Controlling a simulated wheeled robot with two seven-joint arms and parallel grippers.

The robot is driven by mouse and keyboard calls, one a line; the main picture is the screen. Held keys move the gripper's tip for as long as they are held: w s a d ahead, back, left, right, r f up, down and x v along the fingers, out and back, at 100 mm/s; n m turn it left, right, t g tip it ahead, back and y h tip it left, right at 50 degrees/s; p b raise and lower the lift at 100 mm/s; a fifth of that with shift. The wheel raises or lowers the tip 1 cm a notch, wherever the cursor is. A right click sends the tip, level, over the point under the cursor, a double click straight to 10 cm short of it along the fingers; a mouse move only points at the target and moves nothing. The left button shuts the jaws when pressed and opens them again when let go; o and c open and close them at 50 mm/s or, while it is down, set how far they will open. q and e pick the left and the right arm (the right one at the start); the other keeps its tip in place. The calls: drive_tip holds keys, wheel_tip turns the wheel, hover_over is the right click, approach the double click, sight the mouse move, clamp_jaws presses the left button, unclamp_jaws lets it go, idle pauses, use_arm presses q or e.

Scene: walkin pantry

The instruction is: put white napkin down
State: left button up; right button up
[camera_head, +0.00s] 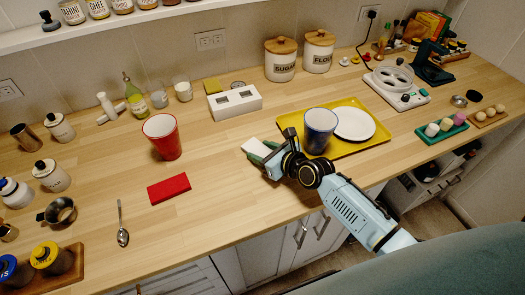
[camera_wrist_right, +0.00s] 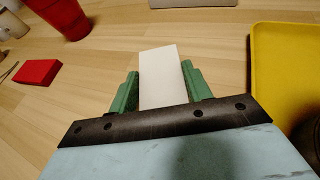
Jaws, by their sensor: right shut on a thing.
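The white napkin (camera_wrist_right: 162,75) is a folded, flat rectangle between the green fingers of my right gripper (camera_wrist_right: 160,88) in the right wrist view. In the head view the napkin (camera_head: 257,148) shows at the tip of my right gripper (camera_head: 262,152), low over the wooden counter, just left of the yellow tray (camera_head: 285,118). I cannot tell whether the napkin touches the counter. My left gripper is not in view.
A blue cup (camera_head: 320,130) and a white plate (camera_head: 354,123) are on the yellow tray. A red cup (camera_head: 162,137), a red folded napkin (camera_head: 168,188) and a spoon (camera_head: 121,224) are to the left. The counter between the red napkin and my gripper is clear.

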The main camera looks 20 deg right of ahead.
drive_tip(key=o, duration=0.9)
drive_tip(key=shift+f, duration=0.1)
drive_tip(key=shift+o, duration=0.2)
